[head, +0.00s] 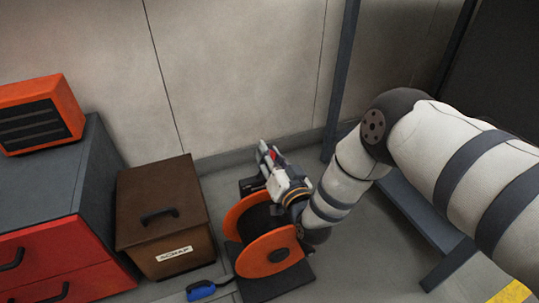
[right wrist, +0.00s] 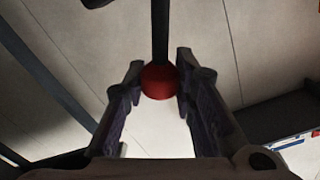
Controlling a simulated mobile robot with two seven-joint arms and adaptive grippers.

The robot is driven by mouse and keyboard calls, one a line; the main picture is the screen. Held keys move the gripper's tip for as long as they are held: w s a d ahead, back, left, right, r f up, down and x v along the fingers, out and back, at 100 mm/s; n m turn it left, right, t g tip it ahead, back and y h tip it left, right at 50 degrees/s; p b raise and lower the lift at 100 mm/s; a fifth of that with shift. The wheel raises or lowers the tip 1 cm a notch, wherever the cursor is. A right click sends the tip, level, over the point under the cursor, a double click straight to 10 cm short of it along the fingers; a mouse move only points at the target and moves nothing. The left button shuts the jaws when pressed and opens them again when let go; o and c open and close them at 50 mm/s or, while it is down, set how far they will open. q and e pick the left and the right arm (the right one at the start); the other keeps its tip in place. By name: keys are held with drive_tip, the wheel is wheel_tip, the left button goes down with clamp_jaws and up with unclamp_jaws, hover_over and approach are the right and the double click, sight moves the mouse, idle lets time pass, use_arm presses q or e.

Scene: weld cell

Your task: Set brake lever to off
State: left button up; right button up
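The brake lever shows in the right wrist view as a dark rod (right wrist: 160,30) ending in a red ball knob (right wrist: 159,82). My right gripper (right wrist: 160,75) is open, with one finger on each side of the knob. Narrow gaps seem to separate fingers and knob; I cannot tell whether either touches. In the head view my right gripper (head: 267,158) is behind the orange-flanged reel (head: 268,253), near the wall, and mostly hides the lever. The reel stands on a dark base plate (head: 285,283). My left gripper is out of view.
A brown scrap box (head: 165,245) stands left of the reel, and a red-drawer cabinet (head: 50,255) with an orange unit (head: 40,115) stands farther left. A blue handle (head: 201,290) lies in front. A grey frame post (head: 340,80) rises at right.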

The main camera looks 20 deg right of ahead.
clamp_jaws()
